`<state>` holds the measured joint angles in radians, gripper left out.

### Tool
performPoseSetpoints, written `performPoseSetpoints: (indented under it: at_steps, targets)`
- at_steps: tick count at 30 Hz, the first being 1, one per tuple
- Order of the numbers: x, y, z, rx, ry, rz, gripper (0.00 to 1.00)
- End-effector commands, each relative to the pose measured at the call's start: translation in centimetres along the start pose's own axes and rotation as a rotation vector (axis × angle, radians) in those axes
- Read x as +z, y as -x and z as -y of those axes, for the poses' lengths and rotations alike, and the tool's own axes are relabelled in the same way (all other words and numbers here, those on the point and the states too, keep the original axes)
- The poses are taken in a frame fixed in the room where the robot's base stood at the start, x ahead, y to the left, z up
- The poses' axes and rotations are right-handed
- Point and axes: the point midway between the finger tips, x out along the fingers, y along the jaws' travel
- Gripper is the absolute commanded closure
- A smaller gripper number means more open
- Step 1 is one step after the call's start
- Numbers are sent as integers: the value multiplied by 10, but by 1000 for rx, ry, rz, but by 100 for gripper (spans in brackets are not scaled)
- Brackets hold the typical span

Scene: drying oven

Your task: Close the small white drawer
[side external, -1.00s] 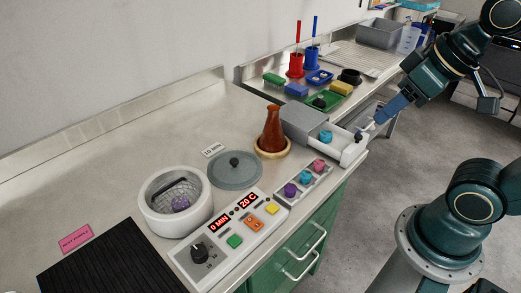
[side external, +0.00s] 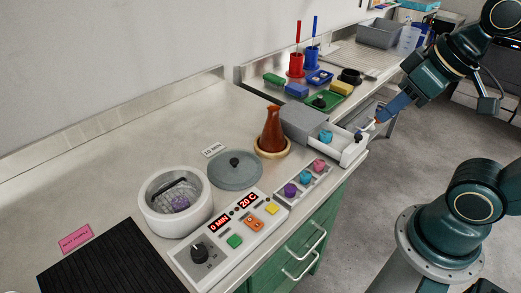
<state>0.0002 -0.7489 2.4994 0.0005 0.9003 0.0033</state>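The small white drawer (side external: 349,151) sticks out of a grey box (side external: 304,124) on the bench and is open. A teal piece (side external: 326,136) lies inside it, toward the box. A dark knob (side external: 359,136) is at the drawer's front end. My gripper (side external: 367,127) comes in from the upper right, with its tip close to the knob. I cannot tell whether it touches the knob, or how far apart its fingers are.
A tray with purple, teal and pink pieces (side external: 304,186) lies in front of the drawer. A brown flask (side external: 272,131) stands left of the grey box. A control panel (side external: 229,236), a round white vessel (side external: 152,216) and a grey lid (side external: 235,180) are further left.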

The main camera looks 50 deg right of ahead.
Motion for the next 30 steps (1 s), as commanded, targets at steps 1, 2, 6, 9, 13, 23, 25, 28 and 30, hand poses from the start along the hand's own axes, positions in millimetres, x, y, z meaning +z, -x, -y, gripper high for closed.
performPoseSetpoints:
  at_steps: [1,2,6,9,13,23,25,28,30]
  targets:
    - [-1,0,-1,2,-10,3,86]
    - [-1,0,-1,4,-19,5,92]
    - [-5,-3,-6,20,-108,29,100]
    - [-9,-6,-12,41,-221,60,100]
    - [-16,-11,-24,87,-428,106,100]
    - [-33,-31,-59,267,-1039,207,100]
    - [-35,-36,-66,313,-1166,223,100]
    - [-38,-43,-78,384,-1349,236,100]
    - [-40,-48,-85,438,-1476,242,100]
